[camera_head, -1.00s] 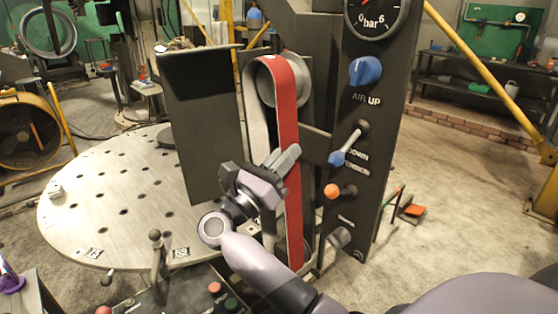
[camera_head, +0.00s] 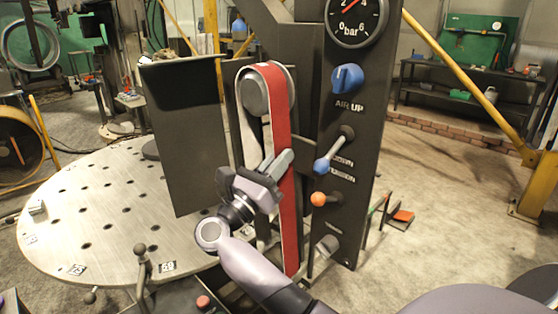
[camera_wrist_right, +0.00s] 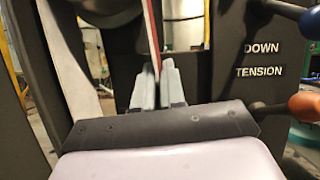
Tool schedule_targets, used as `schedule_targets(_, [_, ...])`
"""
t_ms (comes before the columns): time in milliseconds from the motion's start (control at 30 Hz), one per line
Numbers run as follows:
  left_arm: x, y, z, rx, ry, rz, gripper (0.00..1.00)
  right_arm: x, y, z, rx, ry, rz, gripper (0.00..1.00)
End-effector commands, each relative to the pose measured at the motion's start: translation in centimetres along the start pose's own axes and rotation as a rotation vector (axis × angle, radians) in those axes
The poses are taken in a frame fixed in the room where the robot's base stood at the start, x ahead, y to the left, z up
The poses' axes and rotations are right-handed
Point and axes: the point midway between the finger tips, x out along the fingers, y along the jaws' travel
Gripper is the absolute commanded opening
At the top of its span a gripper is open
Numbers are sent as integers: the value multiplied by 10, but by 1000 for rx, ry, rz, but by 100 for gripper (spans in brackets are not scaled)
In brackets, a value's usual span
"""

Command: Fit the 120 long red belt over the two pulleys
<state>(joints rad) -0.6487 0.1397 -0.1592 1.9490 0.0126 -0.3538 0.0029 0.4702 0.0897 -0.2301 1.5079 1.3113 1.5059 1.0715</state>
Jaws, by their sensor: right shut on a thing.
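The red belt (camera_head: 283,225), pale on its inner side, hangs as a long upright loop on the column. Its top bend goes over the grey upper pulley (camera_head: 257,97); I cannot tell how squarely it sits there. Some grey pulley shows beyond its right edge. My right gripper (camera_head: 278,163) is shut on the belt's right run, below the upper pulley. The right wrist view shows the belt (camera_wrist_right: 155,40) edge-on between the two grey fingers (camera_wrist_right: 153,85). The lower pulley is not clearly visible; the belt's lower end is partly hidden by my arm. My left gripper is not in view.
A dark panel (camera_head: 182,130) stands left of the belt. Right of it, the control column carries a gauge (camera_head: 355,18), a blue AIR UP knob (camera_head: 347,78), a blue-tipped lever (camera_head: 322,166) and an orange knob (camera_head: 318,199). A round perforated table (camera_head: 105,215) lies left.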

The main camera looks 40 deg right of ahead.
Motion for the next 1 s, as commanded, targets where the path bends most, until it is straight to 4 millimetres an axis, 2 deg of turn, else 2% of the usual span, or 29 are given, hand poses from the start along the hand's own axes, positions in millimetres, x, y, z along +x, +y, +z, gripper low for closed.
schedule_targets(900, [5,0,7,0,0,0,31,2,0,0,1,-1,0,0])
schedule_targets(933, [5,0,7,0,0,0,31,2,0,0,1,-1,0,19])
schedule_targets(1000, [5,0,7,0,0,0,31,2,0,0,1,-1,0,39])
